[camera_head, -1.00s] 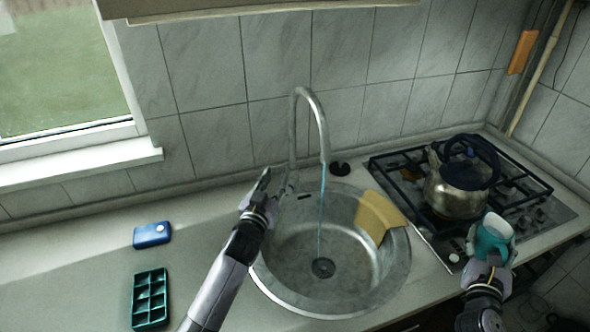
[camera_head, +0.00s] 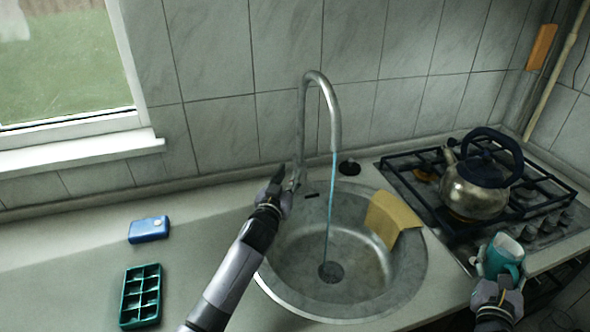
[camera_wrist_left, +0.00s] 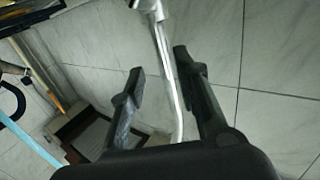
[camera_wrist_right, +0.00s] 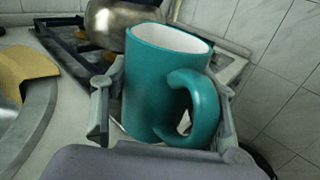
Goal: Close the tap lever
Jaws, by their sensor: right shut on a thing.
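The tall curved metal tap (camera_head: 322,82) stands behind the round steel sink (camera_head: 300,262). A thin blue stream of water (camera_head: 329,215) runs from its spout into the basin. My left gripper (camera_head: 278,184) is at the base of the tap, on its left side, and hides most of the lever there. In the left wrist view its two fingers (camera_wrist_left: 160,85) are apart, with a thin metal rod (camera_wrist_left: 172,85) showing between them. I cannot tell whether they touch it. My right gripper (camera_wrist_right: 160,110) is shut on a teal mug (camera_wrist_right: 165,85), held upright at the counter's right front.
A yellow cloth (camera_head: 391,217) hangs over the sink's right rim. A metal kettle (camera_head: 474,188) stands on the gas stove (camera_head: 540,215) at right. A blue box (camera_head: 149,229) and a green tray (camera_head: 140,297) lie on the left counter. A dark plug (camera_head: 349,168) is behind the sink.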

